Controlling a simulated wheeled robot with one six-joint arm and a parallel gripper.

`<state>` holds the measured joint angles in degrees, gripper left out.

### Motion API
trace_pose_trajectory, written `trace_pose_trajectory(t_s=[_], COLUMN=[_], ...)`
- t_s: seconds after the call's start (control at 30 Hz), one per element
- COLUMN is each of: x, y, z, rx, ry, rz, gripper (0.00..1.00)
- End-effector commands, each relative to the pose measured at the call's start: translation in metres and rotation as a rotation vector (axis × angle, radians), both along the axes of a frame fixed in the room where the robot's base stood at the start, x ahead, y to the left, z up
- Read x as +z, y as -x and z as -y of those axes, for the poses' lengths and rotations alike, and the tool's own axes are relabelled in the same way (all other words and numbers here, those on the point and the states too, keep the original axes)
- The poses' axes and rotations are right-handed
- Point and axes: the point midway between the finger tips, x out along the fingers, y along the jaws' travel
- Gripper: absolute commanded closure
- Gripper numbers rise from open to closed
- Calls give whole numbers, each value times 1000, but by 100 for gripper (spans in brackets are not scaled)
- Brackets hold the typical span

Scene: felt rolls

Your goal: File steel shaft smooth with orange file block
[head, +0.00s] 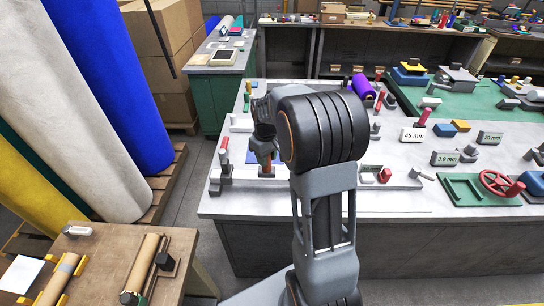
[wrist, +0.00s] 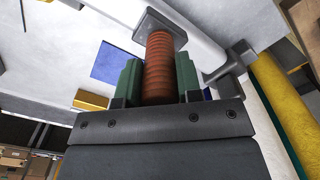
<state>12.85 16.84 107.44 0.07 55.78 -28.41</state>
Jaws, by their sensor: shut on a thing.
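My gripper (wrist: 160,85) is shut on the orange ribbed grip of the file block (wrist: 159,62), held between its two green finger pads. A dark grey plate (wrist: 145,24) is at the far end of the grip. The steel shaft (wrist: 200,48) is a pale grey bar just right of the grip in the wrist view, running to a dark grey support (wrist: 232,66). I cannot tell whether the block touches the shaft. In the head view the orange grip (head: 266,158) is low over the front left of the bench, and my arm hides part of the shaft.
A red-handled clamp (head: 224,145) stands left of the gripper on the grey bench (head: 370,208). A blue sheet (wrist: 108,62) and a yellow block (wrist: 91,99) lie nearby. Tools and number labels fill the bench's right side. Tall felt rolls (head: 108,80) stand at the left.

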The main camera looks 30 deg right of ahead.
Motion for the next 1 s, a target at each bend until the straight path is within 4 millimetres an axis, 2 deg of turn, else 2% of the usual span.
trace_pose_trajectory(t_s=[0.47, 1.0], x=[1, -2], y=[-2, -18], z=[-3, -31], rx=[1, 3], ry=[1, 0], rz=[2, 2], gripper=[95, 95])
